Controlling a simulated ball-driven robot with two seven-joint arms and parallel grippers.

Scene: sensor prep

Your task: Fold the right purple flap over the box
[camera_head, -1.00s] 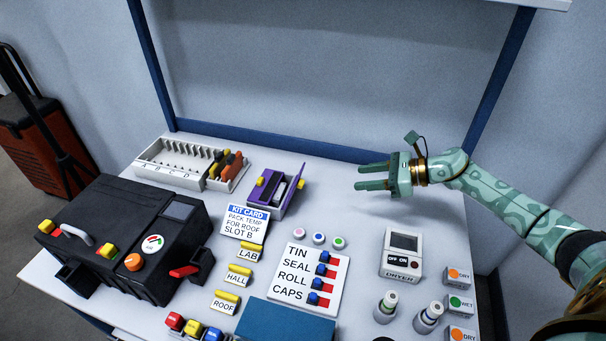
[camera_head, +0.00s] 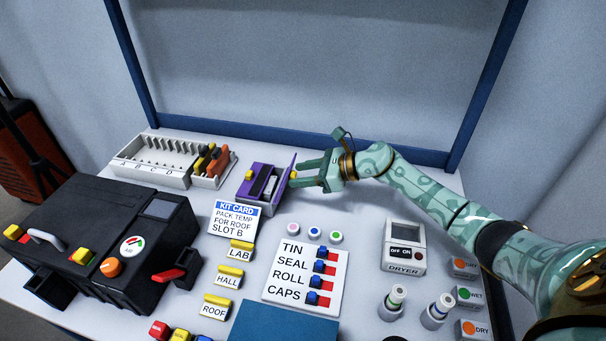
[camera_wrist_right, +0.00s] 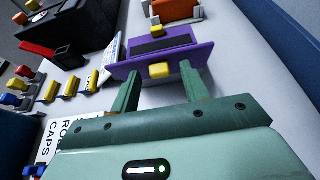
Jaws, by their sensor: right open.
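The small purple box (camera_head: 262,206) stands on the table, with a grey and dark item inside. Its right purple flap (camera_head: 287,169) stands up along the right side, leaning slightly outward. A yellow tab (camera_head: 294,175) is on the flap's outer face. My right gripper (camera_head: 296,177) is at the flap from the right, open and empty. In the right wrist view my right gripper's fingers (camera_wrist_right: 160,78) are spread on either side of the yellow tab (camera_wrist_right: 161,71), close to the purple flap (camera_wrist_right: 194,56). Contact cannot be told. My left gripper is not in view.
A white lettered rack (camera_head: 150,172) stands left of the box. A kit card (camera_head: 233,218) and a switch panel (camera_head: 306,274) lie in front. A black case (camera_head: 100,240) is at left, a dryer (camera_head: 405,248) at right.

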